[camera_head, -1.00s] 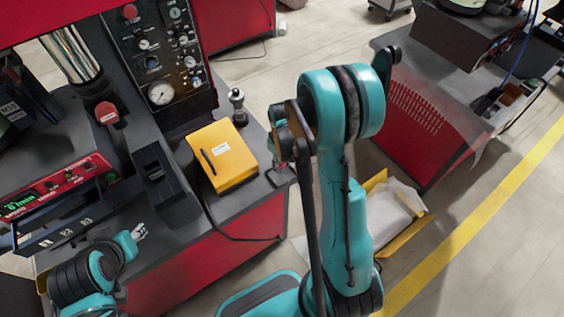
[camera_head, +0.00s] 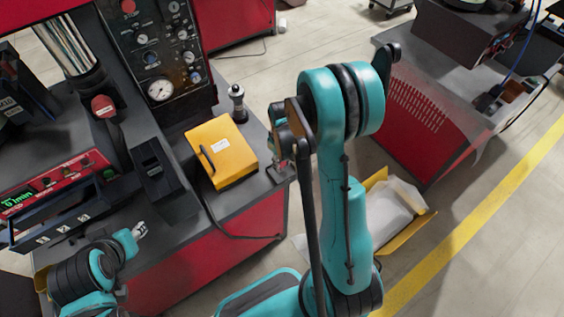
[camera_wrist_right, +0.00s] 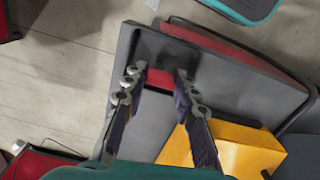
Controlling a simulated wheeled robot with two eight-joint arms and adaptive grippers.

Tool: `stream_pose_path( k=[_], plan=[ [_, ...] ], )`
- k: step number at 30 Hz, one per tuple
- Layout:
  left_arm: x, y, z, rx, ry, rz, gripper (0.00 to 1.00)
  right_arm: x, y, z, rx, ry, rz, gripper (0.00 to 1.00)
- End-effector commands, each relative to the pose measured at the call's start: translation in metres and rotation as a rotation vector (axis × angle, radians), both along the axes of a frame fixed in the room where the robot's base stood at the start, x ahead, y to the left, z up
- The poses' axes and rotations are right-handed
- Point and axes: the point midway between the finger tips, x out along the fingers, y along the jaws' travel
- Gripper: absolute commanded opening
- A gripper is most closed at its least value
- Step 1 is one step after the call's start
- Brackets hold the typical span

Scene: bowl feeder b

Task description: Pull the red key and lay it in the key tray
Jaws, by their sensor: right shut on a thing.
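My right gripper (camera_wrist_right: 160,76) is shut on a red piece (camera_wrist_right: 159,79), which looks like the red key; its shape is mostly hidden between the fingertips. In the head view this gripper (camera_head: 278,160) is partly behind my own arm, over the right corner of the grey bench top. A dark, shallow tray-like piece (camera_wrist_right: 165,46) lies just beyond the fingertips in the wrist view; I cannot tell whether it is the key tray or whether the red piece touches it. My left gripper (camera_head: 139,231) is at the lower left, small, its jaw state unclear.
A yellow box (camera_head: 221,150) stands on the bench beside the right gripper, and also shows in the wrist view (camera_wrist_right: 245,148). The gauge panel (camera_head: 160,55) rises at the back.

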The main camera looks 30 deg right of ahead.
Motion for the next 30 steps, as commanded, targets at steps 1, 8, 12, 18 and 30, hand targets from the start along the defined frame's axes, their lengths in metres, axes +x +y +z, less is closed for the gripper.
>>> stream_pose_path(
  k=[1,8,12,18,30],
  plan=[
    [0.000,0.000,-0.002,0.000,0.000,0.000,0.40,0.000,0.000,-0.002,0.000,0.000,0.000,0.00],
    [0.000,0.000,-0.003,0.000,0.000,0.000,0.40,0.000,0.000,-0.003,0.000,0.000,0.000,0.52],
    [0.000,0.000,-0.003,0.000,0.000,0.000,0.40,0.000,0.000,-0.003,0.000,0.000,0.000,0.52],
    [0.000,0.000,-0.003,0.000,0.000,0.000,0.40,0.000,0.000,-0.001,0.000,0.000,0.000,0.52],
    [0.000,0.000,-0.003,0.000,0.000,0.000,0.40,0.000,0.000,0.072,0.000,0.000,0.000,0.52]
  ],
)
